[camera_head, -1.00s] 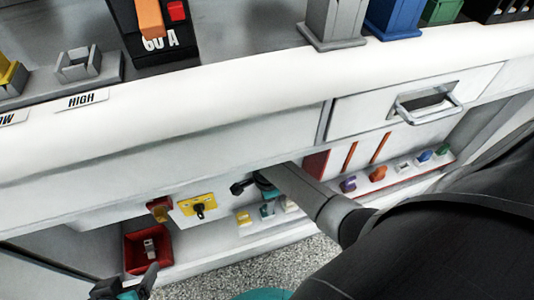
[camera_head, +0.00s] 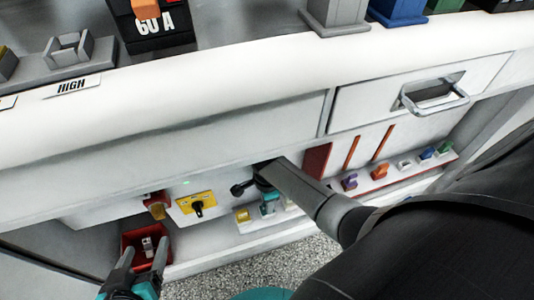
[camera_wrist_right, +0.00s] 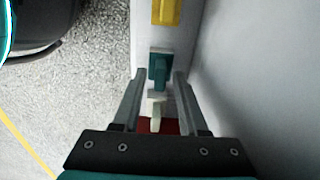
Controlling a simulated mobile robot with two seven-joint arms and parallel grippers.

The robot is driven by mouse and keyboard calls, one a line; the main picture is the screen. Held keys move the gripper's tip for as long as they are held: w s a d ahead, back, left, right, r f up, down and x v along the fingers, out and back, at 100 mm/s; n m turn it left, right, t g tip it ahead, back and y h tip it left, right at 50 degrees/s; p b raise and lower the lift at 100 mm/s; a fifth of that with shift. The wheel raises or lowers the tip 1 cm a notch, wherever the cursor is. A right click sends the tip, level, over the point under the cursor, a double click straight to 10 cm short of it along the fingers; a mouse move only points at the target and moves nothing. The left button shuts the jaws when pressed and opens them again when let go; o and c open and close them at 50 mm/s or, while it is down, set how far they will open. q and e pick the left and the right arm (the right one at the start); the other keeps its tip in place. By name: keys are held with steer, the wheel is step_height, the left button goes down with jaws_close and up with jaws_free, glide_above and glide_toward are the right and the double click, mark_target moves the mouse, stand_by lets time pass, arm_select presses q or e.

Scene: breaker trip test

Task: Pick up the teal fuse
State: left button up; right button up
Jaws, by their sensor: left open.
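The teal fuse (camera_head: 268,207) stands on the low shelf, between a yellow fuse (camera_head: 243,215) and a white fuse (camera_head: 290,205). In the right wrist view the teal fuse (camera_wrist_right: 160,66) shows between the tips of my right gripper (camera_wrist_right: 159,78). Its two fingers are apart, with narrow gaps beside the fuse. The white fuse (camera_wrist_right: 155,108) shows nearer the palm in that picture, and the yellow fuse (camera_wrist_right: 166,10) beyond. In the head view my right arm hides part of the shelf. My left gripper (camera_head: 140,255) is open and empty at the lower left.
A red bin (camera_head: 130,238) with a small pale item stands by my left gripper. A yellow plate with a black switch (camera_head: 197,204) is on the panel. More coloured fuses sit on a shelf at the right, below a drawer handle (camera_head: 435,98). A white counter edge (camera_head: 200,110) runs above.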

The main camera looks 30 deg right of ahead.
jaws_close()
stand_by(1.1)
